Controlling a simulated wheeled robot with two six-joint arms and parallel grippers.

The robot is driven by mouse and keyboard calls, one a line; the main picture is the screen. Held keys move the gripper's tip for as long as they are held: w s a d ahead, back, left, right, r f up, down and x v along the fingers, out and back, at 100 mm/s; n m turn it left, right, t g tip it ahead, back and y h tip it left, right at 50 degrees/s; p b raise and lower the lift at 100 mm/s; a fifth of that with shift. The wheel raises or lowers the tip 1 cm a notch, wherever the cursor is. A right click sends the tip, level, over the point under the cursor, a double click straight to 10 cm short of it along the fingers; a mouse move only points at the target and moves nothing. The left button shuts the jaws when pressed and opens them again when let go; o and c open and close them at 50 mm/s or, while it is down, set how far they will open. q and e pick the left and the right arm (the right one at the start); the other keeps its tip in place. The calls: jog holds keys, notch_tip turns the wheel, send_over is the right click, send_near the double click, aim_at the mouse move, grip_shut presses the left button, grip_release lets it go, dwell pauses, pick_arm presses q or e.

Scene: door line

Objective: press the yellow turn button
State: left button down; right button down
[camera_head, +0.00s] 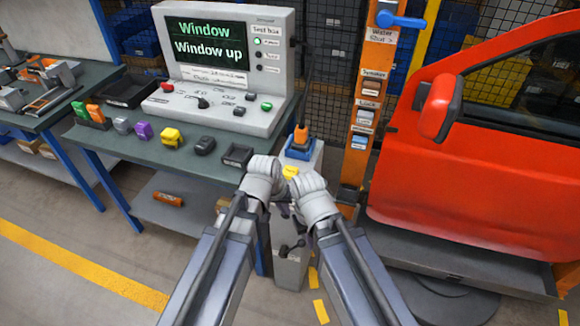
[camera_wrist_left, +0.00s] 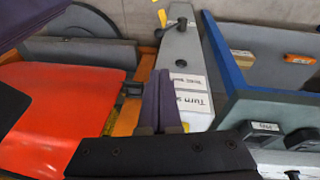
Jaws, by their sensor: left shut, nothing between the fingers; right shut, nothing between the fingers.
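A small yellow part (camera_head: 290,171), which looks like the yellow turn button, shows on the grey stand (camera_head: 291,270), just beyond my wrists in the head view. My left gripper (camera_head: 264,172) is at its left and my right gripper (camera_head: 308,185) is close below right; their fingertips are largely hidden there. In the left wrist view my left gripper (camera_wrist_left: 164,74) has its two dark fingers together, empty, over the grey stand (camera_wrist_left: 184,58). A label starting "Turn" lies beside the fingers. I cannot tell whether anything touches the button.
A bench (camera_head: 130,150) at the left carries a test box (camera_head: 225,60) reading "Window up" and several coloured blocks. A red car door (camera_head: 470,150) stands at the right beside an orange post (camera_head: 362,120). A blue-and-orange tool (camera_head: 300,140) stands just behind the yellow part.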

aim_at(288, 173)
pick_arm(q)
jog(key=w+d+r+n+t+h+p, duration=0.1)
jog(key=w+r+n+t+h+p, duration=0.2)
jog(key=w+r, duration=0.8)
jog(key=w+n+t+p, duration=0.1)
jog(key=w+t+p, duration=0.1)
jog(key=w, duration=0.2)
jog(key=shift+w+r, duration=0.25)
jog(key=shift+r, duration=0.1)
jog(key=shift+f, duration=0.1)
notch_tip(288, 173, down, 9)
jog(key=b, duration=0.9)
dwell(0.9)
jog(key=shift+f+b, duration=0.25)
jog(key=shift+b, duration=0.05)
